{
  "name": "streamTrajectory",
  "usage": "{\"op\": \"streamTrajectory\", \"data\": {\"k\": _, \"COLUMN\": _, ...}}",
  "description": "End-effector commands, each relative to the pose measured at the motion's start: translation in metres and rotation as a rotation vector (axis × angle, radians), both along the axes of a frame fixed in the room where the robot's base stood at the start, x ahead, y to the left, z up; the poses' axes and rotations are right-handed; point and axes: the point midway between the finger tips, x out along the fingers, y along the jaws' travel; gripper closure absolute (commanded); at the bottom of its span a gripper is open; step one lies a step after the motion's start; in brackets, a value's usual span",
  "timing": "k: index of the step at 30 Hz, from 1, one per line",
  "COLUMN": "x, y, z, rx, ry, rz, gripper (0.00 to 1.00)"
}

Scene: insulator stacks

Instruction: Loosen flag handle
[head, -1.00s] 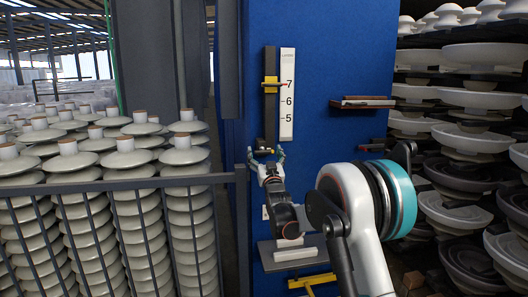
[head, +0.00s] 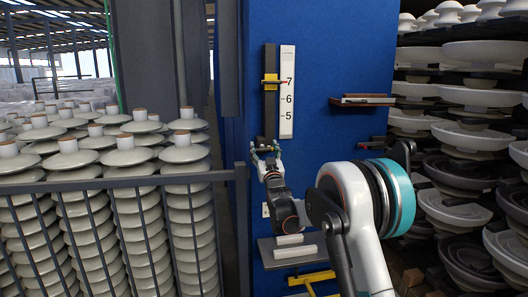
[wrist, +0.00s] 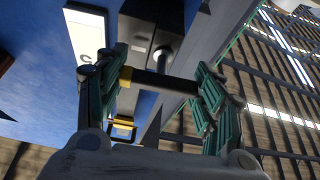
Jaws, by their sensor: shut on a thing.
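The flag handle (wrist: 163,84) is a dark bar with a yellow end at the left, on a dark block with a round metal pin in the wrist view. My gripper (wrist: 160,72) has its green-padded fingers at the two ends of this bar and is shut on it. In the head view, my gripper (head: 265,147) is at the lower end of a dark vertical rail (head: 270,112) on the blue panel; its fingers mostly hide the handle there. A yellow slider (head: 270,81) with a red pointer sits higher on the rail, near the 7 of the white scale (head: 287,92).
A small shelf (head: 362,101) sticks out of the panel at the right. A lower grey shelf (head: 275,262) holds white bars, with a yellow bracket (head: 312,278) below it. A dark railing (head: 120,185) fronts insulator stacks at left; more insulators (head: 470,140) fill the right.

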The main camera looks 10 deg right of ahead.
Motion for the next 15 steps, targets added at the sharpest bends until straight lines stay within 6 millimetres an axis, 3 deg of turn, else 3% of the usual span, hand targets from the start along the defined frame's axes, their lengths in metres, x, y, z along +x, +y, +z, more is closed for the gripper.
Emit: {"op": "streamTrajectory", "data": {"k": 15, "x": -0.0001, "y": -0.0003, "z": -0.0014, "rx": -0.383, "ry": -0.001, "rz": -0.001, "gripper": 0.61}}
